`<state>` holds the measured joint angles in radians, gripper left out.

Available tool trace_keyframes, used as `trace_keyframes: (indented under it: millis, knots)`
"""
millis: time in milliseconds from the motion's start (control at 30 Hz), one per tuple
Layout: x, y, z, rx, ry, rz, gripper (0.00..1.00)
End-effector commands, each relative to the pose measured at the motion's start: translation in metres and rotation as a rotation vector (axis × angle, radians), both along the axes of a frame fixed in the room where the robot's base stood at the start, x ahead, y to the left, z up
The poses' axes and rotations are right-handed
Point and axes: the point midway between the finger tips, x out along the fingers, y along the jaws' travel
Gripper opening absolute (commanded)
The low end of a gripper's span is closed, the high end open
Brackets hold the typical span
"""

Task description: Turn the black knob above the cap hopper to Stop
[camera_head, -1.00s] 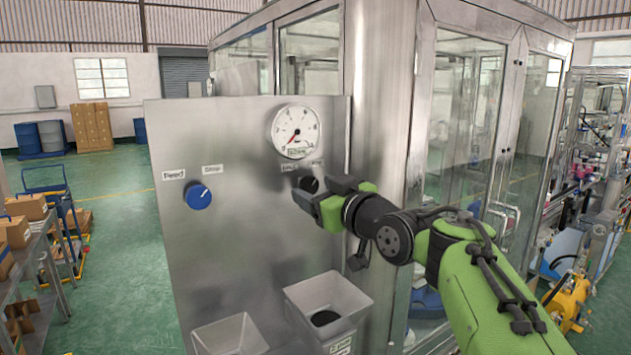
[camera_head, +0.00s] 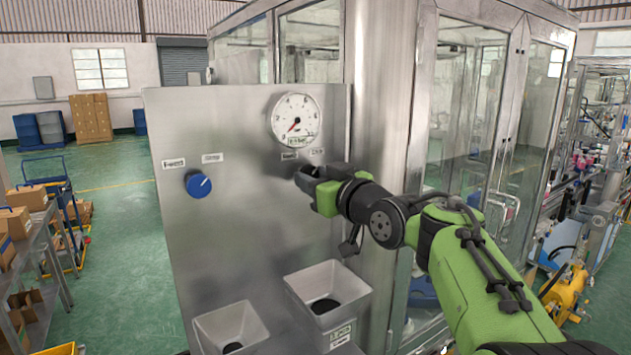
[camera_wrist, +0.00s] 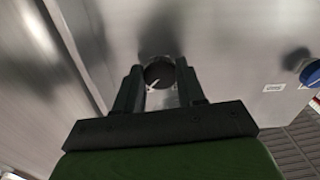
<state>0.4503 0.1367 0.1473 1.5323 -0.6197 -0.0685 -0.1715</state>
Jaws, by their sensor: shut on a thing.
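The black knob (camera_wrist: 158,75) is round with a white pointer mark and sits on the steel panel (camera_head: 240,130). In the wrist view it lies between the two fingertips of my gripper (camera_wrist: 160,82). In the head view my gripper (camera_head: 305,178) reaches the panel from the right and mostly hides the knob. The jaws are shut on the knob. Two small labels (camera_head: 290,155) are above it, too small to read surely. The cap hopper (camera_head: 325,290) is a grey square funnel below the knob, with a dark opening.
A blue knob (camera_head: 198,184) with its own labels is to the left on the same panel. A round gauge (camera_head: 296,120) is just above my gripper. A second grey hopper (camera_head: 231,328) stands lower left. A glass-walled steel cabinet (camera_head: 470,110) rises behind my arm.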

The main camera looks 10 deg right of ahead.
Motion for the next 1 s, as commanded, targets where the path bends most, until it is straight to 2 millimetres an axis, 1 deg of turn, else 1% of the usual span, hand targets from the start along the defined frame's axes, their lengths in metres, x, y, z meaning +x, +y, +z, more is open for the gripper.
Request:
trace_keyframes:
  millis: [200,233,367,633,733,867,1000]
  knots:
    - [0.000,0.000,0.000,0.003,0.002,0.001,0.09]
    - [0.000,0.000,0.000,0.003,0.002,0.001,0.44]
    - [0.000,0.000,0.000,0.003,0.002,0.001,0.64]
    - [-0.001,0.000,0.000,0.002,0.002,0.000,0.65]
    - [-0.009,-0.004,-0.001,0.000,0.000,-0.003,0.65]
    - [-0.037,-0.014,-0.003,-0.001,0.000,-0.006,0.65]
    - [-0.076,-0.026,-0.003,-0.001,-0.001,-0.006,0.65]
